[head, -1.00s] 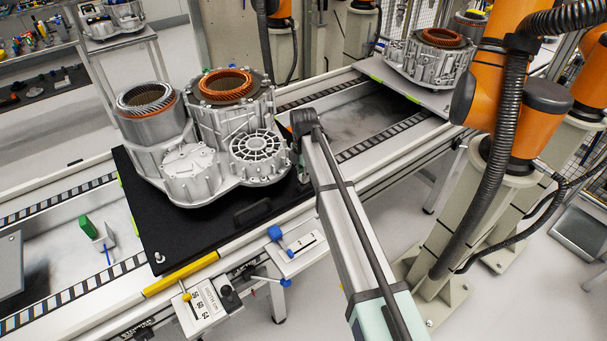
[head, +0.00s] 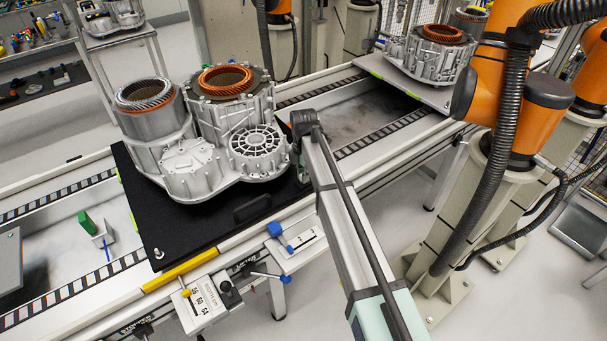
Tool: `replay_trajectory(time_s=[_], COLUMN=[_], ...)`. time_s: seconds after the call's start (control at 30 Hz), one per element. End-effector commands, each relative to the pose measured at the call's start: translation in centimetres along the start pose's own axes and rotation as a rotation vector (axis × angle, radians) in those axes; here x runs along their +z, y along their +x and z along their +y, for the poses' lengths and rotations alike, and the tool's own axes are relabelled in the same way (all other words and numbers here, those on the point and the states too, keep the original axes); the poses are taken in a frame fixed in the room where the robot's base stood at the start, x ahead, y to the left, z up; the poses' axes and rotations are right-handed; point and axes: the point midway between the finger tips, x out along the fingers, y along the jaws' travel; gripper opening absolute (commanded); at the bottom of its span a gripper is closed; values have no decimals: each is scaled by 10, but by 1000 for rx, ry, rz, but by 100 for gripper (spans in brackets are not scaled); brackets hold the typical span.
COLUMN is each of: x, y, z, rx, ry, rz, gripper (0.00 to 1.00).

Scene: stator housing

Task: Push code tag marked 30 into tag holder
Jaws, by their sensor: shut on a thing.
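My arm reaches in from the bottom right. My gripper (head: 303,124), a dark shape at its far end, is beside the right side of the silver stator housing (head: 190,165). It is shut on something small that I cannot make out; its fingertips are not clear. I cannot tell whether it touches the housing. The housing stands upright on a black pallet (head: 185,237) and has copper windings on top. I cannot make out the code tag marked 30 or a tag holder; both may be hidden or too small.
The pallet sits on a conveyor (head: 60,195). Along its front edge are a yellow bar (head: 180,269), a white plate (head: 201,304) with printed numbers and a blue clamp (head: 275,230). An orange robot (head: 545,100) stands at right. Another housing (head: 440,60) is behind.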

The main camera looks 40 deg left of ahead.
Motion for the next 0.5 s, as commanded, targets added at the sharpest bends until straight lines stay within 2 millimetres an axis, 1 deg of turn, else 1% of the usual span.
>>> replay_trajectory(time_s=[0.43,0.47,0.5], x=[0,0,-1], y=[2,2,2], z=[-1,-1,-1], rx=[-4,-4,-4], ry=[0,0,0], rz=[2,2,2], gripper=[0,26,40])
